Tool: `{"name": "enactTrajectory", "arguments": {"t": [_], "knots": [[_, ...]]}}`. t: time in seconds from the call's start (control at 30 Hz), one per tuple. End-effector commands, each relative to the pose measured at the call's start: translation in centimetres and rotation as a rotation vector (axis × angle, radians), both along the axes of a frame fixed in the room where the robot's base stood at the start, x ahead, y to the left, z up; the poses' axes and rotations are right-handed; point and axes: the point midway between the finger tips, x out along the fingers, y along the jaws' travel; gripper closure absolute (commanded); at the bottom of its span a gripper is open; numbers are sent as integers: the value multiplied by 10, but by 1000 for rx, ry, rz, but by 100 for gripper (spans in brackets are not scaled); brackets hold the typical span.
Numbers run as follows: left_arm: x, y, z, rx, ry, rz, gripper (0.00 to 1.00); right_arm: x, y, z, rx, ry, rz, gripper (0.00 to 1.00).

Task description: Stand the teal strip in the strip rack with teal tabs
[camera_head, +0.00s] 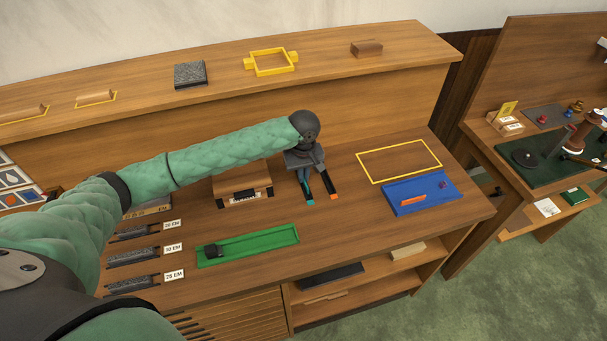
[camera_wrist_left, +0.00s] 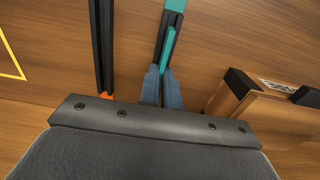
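The strip rack with teal tabs (camera_head: 309,201) is a narrow black rail on the bench, with a teal end toward me. It also shows in the left wrist view (camera_wrist_left: 159,42). The teal strip (camera_wrist_left: 168,50) is a thin upright piece between the fingertips, over the rack and in line with it. I cannot tell whether its lower edge rests in the rack. My left gripper (camera_head: 303,171) points down over the rack's far part, its fingers (camera_wrist_left: 161,76) shut on the strip. In the head view, the gripper hides most of the strip. My right gripper is not in view.
A rack with orange tabs (camera_head: 328,184) lies close to the right. A wooden box (camera_head: 228,190) stands close to the left. A blue tray (camera_head: 437,187) holds an orange strip (camera_head: 413,201). A green tray (camera_head: 270,243) lies nearer me. The yellow outlined area (camera_head: 400,160) is empty.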

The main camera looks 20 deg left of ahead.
Motion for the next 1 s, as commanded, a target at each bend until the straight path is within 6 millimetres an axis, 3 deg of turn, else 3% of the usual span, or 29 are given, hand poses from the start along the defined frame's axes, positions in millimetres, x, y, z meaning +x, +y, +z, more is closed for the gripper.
{"name": "enactTrajectory", "arguments": {"t": [0.8, 0.93, 1.0], "knots": [[0, 0, -6, 0, 0, 1, 100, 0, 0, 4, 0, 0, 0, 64], [0, 0, -6, 0, 0, 0, 74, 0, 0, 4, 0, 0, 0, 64], [0, 0, -6, 0, 0, 0, 70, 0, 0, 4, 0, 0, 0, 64]]}}
